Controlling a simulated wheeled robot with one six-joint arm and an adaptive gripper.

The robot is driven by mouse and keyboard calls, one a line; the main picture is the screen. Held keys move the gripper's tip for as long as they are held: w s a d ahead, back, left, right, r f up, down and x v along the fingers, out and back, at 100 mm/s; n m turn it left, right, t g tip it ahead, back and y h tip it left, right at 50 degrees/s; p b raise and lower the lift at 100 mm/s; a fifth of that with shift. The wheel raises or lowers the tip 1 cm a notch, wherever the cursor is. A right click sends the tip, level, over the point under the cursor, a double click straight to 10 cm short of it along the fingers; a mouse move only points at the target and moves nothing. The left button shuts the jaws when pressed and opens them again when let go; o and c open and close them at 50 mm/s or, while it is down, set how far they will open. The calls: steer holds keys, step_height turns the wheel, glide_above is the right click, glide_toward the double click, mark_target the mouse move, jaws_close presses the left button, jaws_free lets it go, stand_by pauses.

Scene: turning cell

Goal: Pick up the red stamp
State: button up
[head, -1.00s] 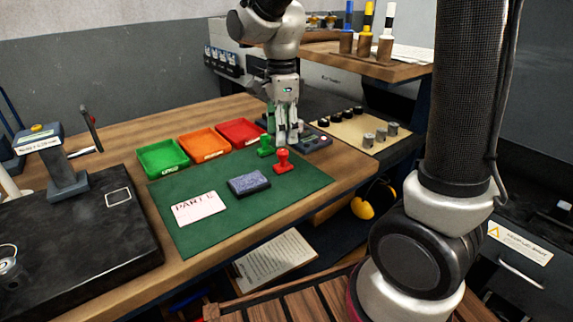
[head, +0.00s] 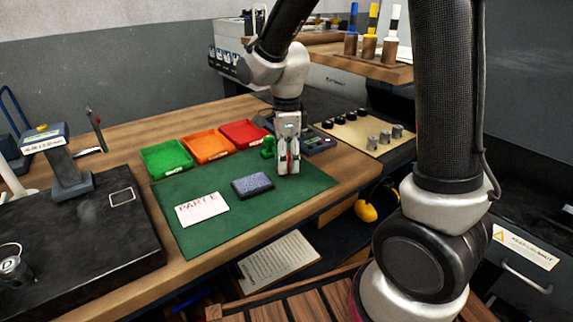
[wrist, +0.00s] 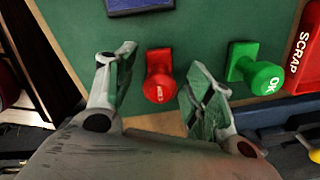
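The red stamp (wrist: 159,76) stands on the green mat (head: 222,232). In the wrist view it lies between the two open fingers of my gripper (wrist: 161,88), with a gap on each side. In the head view my gripper (head: 288,168) points down over the stamp and hides most of it; a bit of red (head: 289,156) shows between the fingers. The green stamp (wrist: 254,68) stands to the right of the right finger in the wrist view. It also shows in the head view (head: 268,148), left of my gripper.
An ink pad (head: 252,187) and a white card (head: 202,209) lie on the mat. Green (head: 166,160), orange (head: 208,146) and red (head: 243,134) trays stand behind it. A control box (head: 318,142) is close behind my gripper.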

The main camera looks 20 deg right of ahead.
jaws_close()
steer(key=shift+r, duration=0.15)
